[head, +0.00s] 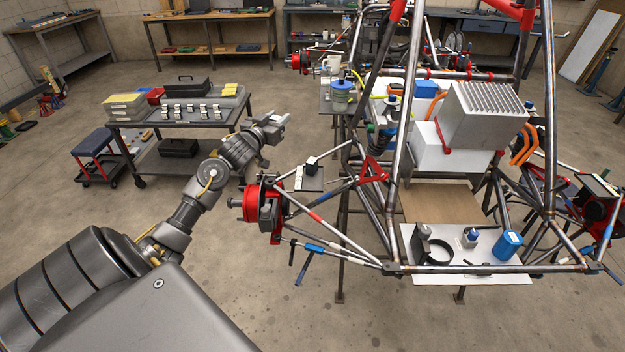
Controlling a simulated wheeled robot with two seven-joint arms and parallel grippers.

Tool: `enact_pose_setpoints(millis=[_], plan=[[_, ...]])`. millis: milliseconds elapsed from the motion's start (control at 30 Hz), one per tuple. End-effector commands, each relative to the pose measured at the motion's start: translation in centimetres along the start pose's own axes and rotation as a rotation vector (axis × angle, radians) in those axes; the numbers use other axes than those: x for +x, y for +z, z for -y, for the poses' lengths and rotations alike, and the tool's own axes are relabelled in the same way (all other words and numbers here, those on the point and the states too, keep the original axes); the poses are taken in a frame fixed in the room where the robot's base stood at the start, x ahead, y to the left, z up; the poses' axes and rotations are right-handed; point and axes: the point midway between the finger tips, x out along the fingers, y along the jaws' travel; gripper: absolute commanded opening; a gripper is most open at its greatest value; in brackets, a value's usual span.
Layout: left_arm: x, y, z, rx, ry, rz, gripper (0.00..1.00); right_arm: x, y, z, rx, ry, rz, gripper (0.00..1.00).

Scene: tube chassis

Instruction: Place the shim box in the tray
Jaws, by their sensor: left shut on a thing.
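My left gripper (274,132) is in mid-air between the cart and the chassis. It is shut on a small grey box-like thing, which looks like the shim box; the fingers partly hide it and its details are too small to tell. A pale, flat tray (487,277) lies at the front of the tube chassis, to the right of and well apart from the gripper. On it are a black ring-shaped part (432,250), a small block with a blue top (470,238) and a blue can (509,245). My right gripper is not in view.
Chassis tubes and a red hub (262,207) stand close to my left arm. A small plate (311,181) with a dark part on it lies beside the hub. The cart (150,122) at left holds yellow boxes and a black case.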

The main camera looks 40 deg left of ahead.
Motion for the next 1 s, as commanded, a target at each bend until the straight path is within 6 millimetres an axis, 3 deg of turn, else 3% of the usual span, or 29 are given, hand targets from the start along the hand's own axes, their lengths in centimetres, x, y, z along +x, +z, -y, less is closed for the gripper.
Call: enact_pose_setpoints(millis=[367,500,700,1000], plan=[[-2.6,3.6,-8.6,-0.007,0.005,0.005,0.11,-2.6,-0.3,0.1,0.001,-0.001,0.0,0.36],[-3.3,6.5,-10.6,-0.005,0.003,0.006,0.11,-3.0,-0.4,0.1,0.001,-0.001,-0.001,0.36],[-3.7,8.6,-12.2,-0.001,0.003,0.002,0.11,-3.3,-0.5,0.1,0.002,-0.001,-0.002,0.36],[-4.0,9.8,-13.1,-0.002,0.003,0.003,0.11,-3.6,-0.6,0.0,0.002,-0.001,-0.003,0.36]])
